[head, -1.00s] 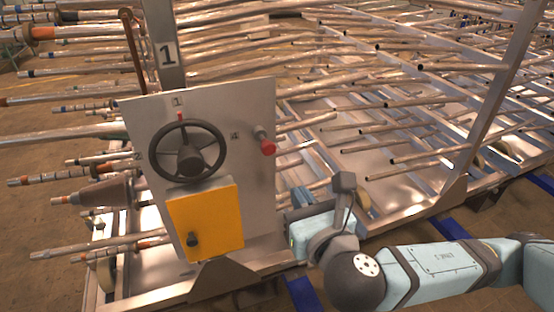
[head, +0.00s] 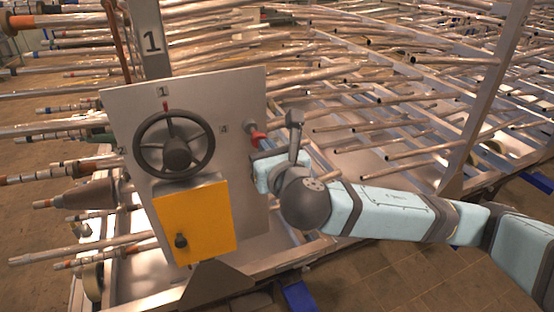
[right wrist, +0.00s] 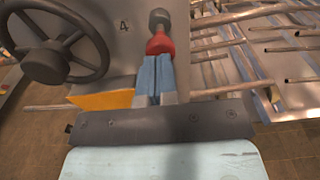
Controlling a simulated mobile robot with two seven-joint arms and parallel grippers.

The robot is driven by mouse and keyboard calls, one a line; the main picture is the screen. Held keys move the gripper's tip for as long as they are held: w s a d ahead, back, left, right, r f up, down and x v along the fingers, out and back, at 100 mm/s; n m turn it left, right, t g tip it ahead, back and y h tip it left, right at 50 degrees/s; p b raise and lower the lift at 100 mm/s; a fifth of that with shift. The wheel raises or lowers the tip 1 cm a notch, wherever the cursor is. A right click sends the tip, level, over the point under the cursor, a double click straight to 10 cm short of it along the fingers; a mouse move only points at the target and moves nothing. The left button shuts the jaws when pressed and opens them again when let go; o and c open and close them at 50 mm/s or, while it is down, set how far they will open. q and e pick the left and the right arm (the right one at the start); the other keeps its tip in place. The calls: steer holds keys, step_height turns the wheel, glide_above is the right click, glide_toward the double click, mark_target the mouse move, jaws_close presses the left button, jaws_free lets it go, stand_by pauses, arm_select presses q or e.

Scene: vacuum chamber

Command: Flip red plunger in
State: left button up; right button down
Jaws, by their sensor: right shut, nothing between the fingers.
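The red plunger (head: 259,139) sticks out from the upper right of the grey panel (head: 235,190), on a grey stem. My left gripper is not in view.
A dark handwheel (head: 176,146) and a yellow box (head: 195,222) with a black knob are on the panel left of the plunger. Many metal tubes (head: 400,155) on a frame fill the space behind and to the right. A slanted post (head: 490,95) stands at right.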

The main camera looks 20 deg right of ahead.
mark_target(260, 135)
steer(key=shift+w+a+f, duration=0.1)
steer(key=shift+w, duration=0.6)
steer(key=w+p, duration=0.1)
steer(key=w, duration=0.1)
steer(key=shift+w, duration=0.35)
